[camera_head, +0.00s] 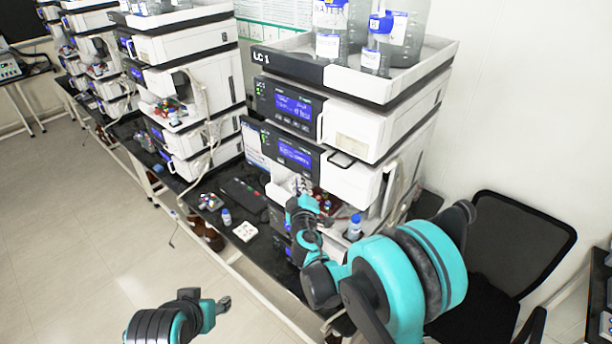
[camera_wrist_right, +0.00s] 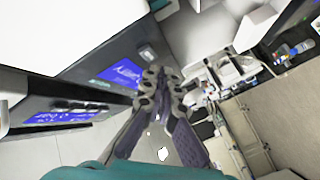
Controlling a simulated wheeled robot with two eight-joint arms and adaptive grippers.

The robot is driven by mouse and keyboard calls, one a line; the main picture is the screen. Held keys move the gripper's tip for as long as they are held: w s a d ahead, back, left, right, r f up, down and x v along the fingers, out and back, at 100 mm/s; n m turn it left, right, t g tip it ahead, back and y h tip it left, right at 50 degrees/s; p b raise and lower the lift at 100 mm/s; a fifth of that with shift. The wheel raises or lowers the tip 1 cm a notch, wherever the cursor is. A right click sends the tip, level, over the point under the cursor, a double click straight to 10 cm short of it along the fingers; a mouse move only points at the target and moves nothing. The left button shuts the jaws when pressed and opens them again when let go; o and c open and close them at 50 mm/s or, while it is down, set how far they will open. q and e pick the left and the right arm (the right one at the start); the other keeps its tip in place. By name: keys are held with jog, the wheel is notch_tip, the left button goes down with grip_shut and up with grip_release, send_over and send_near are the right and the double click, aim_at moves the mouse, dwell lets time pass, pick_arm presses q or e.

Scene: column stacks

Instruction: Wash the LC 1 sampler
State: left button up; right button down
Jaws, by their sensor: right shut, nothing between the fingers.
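The LC 1 stack (camera_head: 345,110) stands at the right of the head view, with its name on the top tray. Its two upper modules have lit blue displays (camera_head: 294,108). The text is too small to read surely. Below them is an open bay with fittings and tubing, partly hidden by my right arm. My right gripper (camera_head: 303,190) is at the front of this bay, shut and empty. In the wrist view its fingertips (camera_wrist_right: 163,82) meet close to a module front with blue displays (camera_wrist_right: 125,72); contact cannot be told. My left gripper (camera_head: 222,304) is low over the floor, away from the bench; its jaws are unclear.
Bottles (camera_head: 386,30) stand on the stack's top tray. A blue-capped bottle (camera_head: 354,228) is beside my right arm. A keyboard (camera_head: 243,195), small vial (camera_head: 226,216) and white block (camera_head: 247,231) lie on the black bench. A black chair (camera_head: 520,230) stands at right. Floor at left is clear.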

jog(key=shift+w+d, duration=0.1)
jog(key=shift+w+d, duration=0.2)
jog(key=shift+d, duration=0.05)
jog(key=shift+w+d+b, duration=0.25)
jog(key=shift+w+b, duration=0.05)
jog(key=shift+b, duration=0.1)
dwell(0.7)
jog(key=shift+s+a, duration=0.1)
jog(key=shift+s+a+b, duration=0.3)
jog(key=shift+s+a, duration=0.2)
jog(key=shift+s, duration=0.05)
dwell(0.3)
jog(key=shift+s+a+b, duration=0.5)
jog(key=shift+s+a, duration=1.25)
